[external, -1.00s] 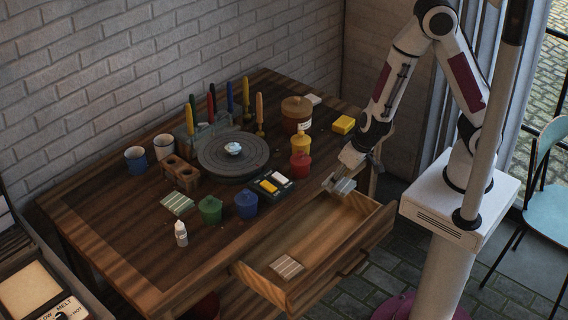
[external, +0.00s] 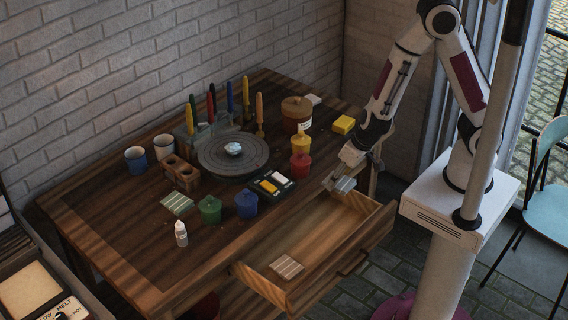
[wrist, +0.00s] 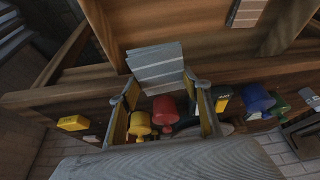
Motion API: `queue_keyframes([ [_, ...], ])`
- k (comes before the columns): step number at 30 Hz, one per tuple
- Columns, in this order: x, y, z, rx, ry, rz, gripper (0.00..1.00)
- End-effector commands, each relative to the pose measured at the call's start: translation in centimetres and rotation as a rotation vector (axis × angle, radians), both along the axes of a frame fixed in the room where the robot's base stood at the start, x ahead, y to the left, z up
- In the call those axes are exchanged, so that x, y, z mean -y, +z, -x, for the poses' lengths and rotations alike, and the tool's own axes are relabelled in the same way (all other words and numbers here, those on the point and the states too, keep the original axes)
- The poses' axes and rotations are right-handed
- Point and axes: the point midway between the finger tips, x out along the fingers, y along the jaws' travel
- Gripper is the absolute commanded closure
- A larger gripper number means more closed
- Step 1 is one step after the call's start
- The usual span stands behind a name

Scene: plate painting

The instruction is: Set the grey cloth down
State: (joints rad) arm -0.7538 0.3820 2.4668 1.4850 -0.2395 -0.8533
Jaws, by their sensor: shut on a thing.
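The grey cloth (external: 342,185), a small folded light-grey square, hangs at the tip of my gripper (external: 350,168) over the right back corner of the open drawer (external: 325,222). In the wrist view the grey cloth (wrist: 157,62) sits between the two fingertips of my gripper (wrist: 160,84), which is shut on it. I cannot tell whether the cloth touches the drawer. A second folded cloth, pale and striped (external: 287,266), lies in the drawer's near left part, and a greenish striped cloth (external: 177,204) lies on the table.
Red (external: 300,166), yellow (external: 301,144), blue (external: 246,205) and green (external: 210,209) paint pots stand on the table near the drawer. A palette tray (external: 270,187) and a round turntable (external: 233,155) are beyond. The middle of the drawer is bare.

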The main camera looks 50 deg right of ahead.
Motion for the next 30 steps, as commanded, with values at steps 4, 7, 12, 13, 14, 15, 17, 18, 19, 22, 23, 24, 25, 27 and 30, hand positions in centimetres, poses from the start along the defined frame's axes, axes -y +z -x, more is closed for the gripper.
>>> queue_keyframes([
  [4, 0.0, 0.0, 0.0, 0.0, 0.0, 0.0, 0.73],
  [7, 0.0, 0.0, 0.0, 0.0, 0.0, 0.0, 0.73],
  [12, 0.4, 0.1, -0.4, 0.0, -0.003, -0.001, 0.73],
  [13, 0.5, 0.1, -0.6, 0.0, -0.004, -0.002, 0.73],
  [14, 0.7, 0.1, -0.7, 0.0, -0.005, -0.002, 0.73],
  [15, 0.9, 0.2, -1.0, 0.0, -0.007, -0.003, 0.73],
  [17, 1.3, 0.2, -1.4, 0.0, -0.01, -0.005, 0.73],
  [18, 1.7, 0.3, -1.7, -0.001, -0.011, -0.007, 0.73],
  [19, 1.9, 0.3, -1.9, -0.001, -0.012, -0.008, 0.73],
  [22, 2.9, 0.5, -2.8, 0.0, -0.016, -0.011, 0.73],
  [23, 3.3, 0.5, -3.1, 0.0, -0.018, -0.012, 0.73],
  [24, 3.7, 0.6, -3.4, 0.0, -0.02, -0.013, 0.73],
  [25, 4.1, 0.7, -3.7, 0.0, -0.022, -0.015, 0.73],
  [27, 4.9, 0.8, -4.3, 0.0, -0.024, -0.016, 0.73],
  [30, 6.2, 1.0, -5.1, 0.0, -0.027, -0.018, 0.73],
])
